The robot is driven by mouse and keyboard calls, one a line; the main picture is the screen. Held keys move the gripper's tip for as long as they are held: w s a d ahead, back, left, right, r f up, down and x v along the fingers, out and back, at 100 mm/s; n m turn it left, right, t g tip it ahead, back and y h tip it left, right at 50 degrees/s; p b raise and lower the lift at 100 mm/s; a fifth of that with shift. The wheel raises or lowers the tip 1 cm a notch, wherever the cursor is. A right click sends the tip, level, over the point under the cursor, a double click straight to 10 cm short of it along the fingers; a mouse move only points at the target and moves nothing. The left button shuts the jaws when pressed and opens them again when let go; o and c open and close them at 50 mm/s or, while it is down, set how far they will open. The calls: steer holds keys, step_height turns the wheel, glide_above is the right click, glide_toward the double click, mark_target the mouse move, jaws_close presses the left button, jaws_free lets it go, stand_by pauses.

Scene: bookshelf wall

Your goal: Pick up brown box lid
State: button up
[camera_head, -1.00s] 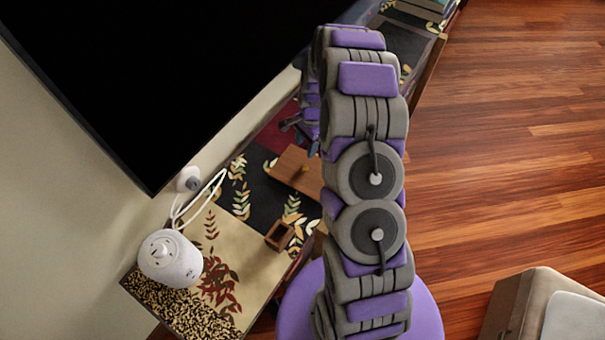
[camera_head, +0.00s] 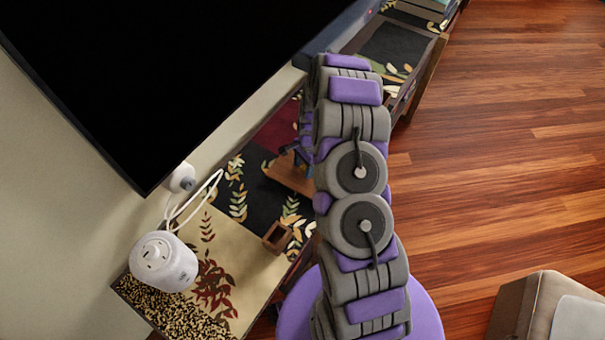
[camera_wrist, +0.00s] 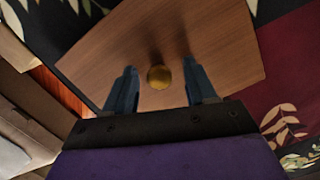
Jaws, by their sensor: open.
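The brown box lid is a flat wooden board with a round brass knob. In the wrist view the lid (camera_wrist: 215,40) lies on the patterned surface and its knob (camera_wrist: 159,77) sits between and just beyond my fingertips. My gripper (camera_wrist: 158,80) is open, with one finger on each side of the knob. No contact with the knob shows. In the head view the lid (camera_head: 290,178) is partly hidden by my arm, and my gripper (camera_head: 300,150) is over it.
A small open brown box (camera_head: 277,237) stands nearer on the patterned cabinet top (camera_head: 240,262). A white device (camera_head: 163,261) with a cable stands at left. A large black screen (camera_head: 150,80) hangs over the back edge. Open wooden floor (camera_head: 500,130) lies to the right.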

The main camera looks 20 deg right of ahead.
steer(key=shift+d, duration=0.5)
steer(key=shift+c, duration=1.4)
steer(key=shift+a+r, duration=0.1)
steer(key=shift+a, duration=0.45)
steer(key=c, duration=0.7)
steer(key=shift+d, duration=0.4)
jaws_close()
